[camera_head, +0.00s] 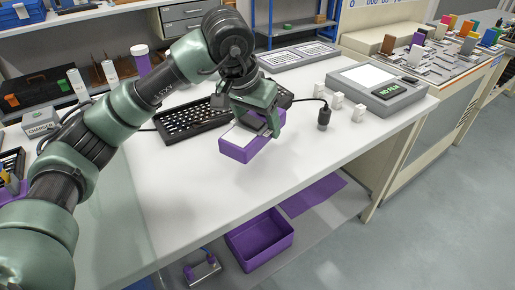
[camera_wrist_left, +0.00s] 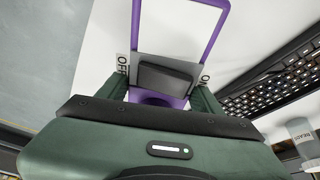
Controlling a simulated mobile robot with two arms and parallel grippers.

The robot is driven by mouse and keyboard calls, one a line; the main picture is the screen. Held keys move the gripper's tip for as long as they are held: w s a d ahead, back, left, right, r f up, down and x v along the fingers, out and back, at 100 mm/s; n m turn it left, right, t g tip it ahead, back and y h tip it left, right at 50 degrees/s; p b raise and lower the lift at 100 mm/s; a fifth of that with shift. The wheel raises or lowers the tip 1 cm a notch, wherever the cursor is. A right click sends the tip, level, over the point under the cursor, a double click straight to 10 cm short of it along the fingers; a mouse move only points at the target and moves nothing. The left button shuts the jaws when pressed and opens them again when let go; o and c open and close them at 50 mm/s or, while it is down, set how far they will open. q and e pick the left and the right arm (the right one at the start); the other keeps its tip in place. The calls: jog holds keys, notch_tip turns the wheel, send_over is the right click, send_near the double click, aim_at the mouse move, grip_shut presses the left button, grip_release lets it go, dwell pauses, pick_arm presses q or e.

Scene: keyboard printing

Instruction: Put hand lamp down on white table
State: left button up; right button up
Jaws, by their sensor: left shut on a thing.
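The hand lamp (camera_head: 238,152) is a purple, box-like piece with a pale face, below my left gripper near the middle of the head view. My left gripper (camera_head: 257,124) is shut on it. In the left wrist view the lamp's purple frame (camera_wrist_left: 217,32) stretches away beyond the fingers, with OFF and ON labels by the two fingers. The white table (camera_head: 190,205) lies under the lamp. I cannot tell whether the lamp touches the tabletop. My right gripper is not in view.
A black keyboard (camera_head: 190,122) lies behind the lamp. A dark cylindrical tool (camera_head: 324,118), several small white blocks (camera_head: 337,101) and a grey device with a green display (camera_head: 388,91) stand to the right. The table's front stretch is clear. A purple bin (camera_head: 262,243) sits on the lower shelf.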

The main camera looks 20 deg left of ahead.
aim_at(261, 154)
pick_arm(q)
notch_tip(261, 154, down, 6)
jog(key=shift+f+b, duration=0.1)
jog(key=shift+b, duration=0.2)
jog(key=shift+f, duration=0.4)
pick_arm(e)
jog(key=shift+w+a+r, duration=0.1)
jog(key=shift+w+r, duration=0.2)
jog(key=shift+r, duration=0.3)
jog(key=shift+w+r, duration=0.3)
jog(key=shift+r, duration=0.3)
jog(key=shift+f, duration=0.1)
pick_arm(q)
jog(key=shift+f, duration=0.1)
jog(key=o, duration=1.8)
jog(key=shift+o, duration=0.2)
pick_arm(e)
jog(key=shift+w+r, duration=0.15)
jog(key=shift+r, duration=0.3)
